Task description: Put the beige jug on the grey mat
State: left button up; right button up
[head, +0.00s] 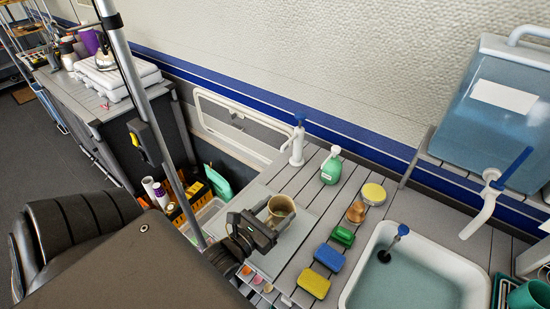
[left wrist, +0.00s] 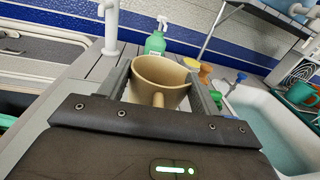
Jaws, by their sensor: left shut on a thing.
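The beige jug (head: 281,208) is upright over the grey mat (head: 291,243) on the slatted counter, left of the sink. My left gripper (head: 268,218) is shut on the jug. In the left wrist view the jug (left wrist: 158,82) sits between the two fingers, with its handle towards the palm. The gripper hides the jug's base, so I cannot tell if it touches the mat. My right gripper is not in view.
A metal pole (head: 150,110) rises left of the counter.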

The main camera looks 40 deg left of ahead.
pick_arm(q)
jog(key=w+d+r+m+g+h, duration=0.2)
jog(key=w+d+r+m+h, duration=0.3)
jog(key=r, duration=0.4)
jog(key=shift+w+d+h, duration=0.55)
jog(key=shift+d+h, duration=0.2)
jog(key=shift+h, duration=0.65)
